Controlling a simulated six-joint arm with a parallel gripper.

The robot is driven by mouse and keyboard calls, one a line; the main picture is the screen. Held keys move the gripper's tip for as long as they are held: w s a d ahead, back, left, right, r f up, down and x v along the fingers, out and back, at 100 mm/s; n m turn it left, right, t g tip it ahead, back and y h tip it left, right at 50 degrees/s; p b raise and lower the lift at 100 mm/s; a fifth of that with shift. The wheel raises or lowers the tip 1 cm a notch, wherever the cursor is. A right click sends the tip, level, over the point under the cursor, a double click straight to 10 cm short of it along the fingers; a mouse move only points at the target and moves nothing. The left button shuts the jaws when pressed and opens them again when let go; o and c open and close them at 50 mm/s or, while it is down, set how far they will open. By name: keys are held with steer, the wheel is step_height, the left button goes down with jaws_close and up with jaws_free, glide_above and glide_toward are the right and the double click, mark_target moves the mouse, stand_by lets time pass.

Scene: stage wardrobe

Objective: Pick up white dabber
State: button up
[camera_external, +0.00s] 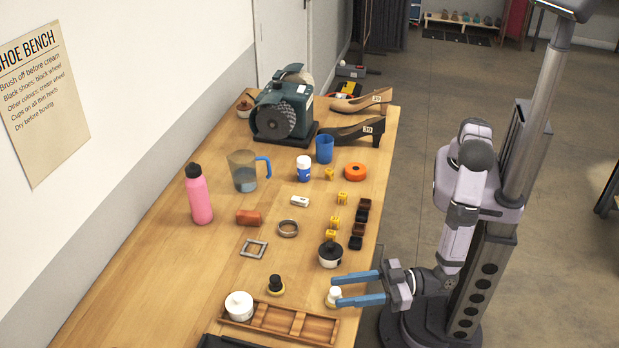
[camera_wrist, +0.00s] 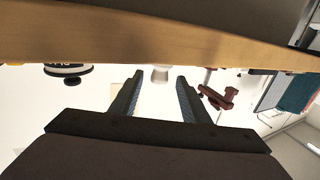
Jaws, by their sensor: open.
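The white dabber (camera_external: 334,293) stands at the near right edge of the wooden bench, with a pale round top and a tan lower part. My gripper (camera_external: 338,290) is open and level, reaching in from the right. Its blue fingertips lie on either side of the dabber in the external view. In the wrist view, which shows the bench upside down, a white knobbed shape (camera_wrist: 160,75), apparently the dabber, sits between the two open fingers (camera_wrist: 160,77). I cannot tell whether either finger touches it.
A divided wooden tray (camera_external: 283,319) with a white lidded pot (camera_external: 239,305) lies close left of the dabber. A black-topped dabber (camera_external: 276,284) stands behind the tray. A black-lidded jar (camera_external: 330,254) is just beyond my gripper. Bare bench lies at far left.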

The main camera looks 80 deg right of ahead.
mark_target(335, 290)
steer(key=shift+x, duration=1.4)
jaws_close()
steer(key=shift+r, duration=0.15)
steer(key=shift+r+b, duration=0.7)
steer(key=shift+r, duration=4.25)
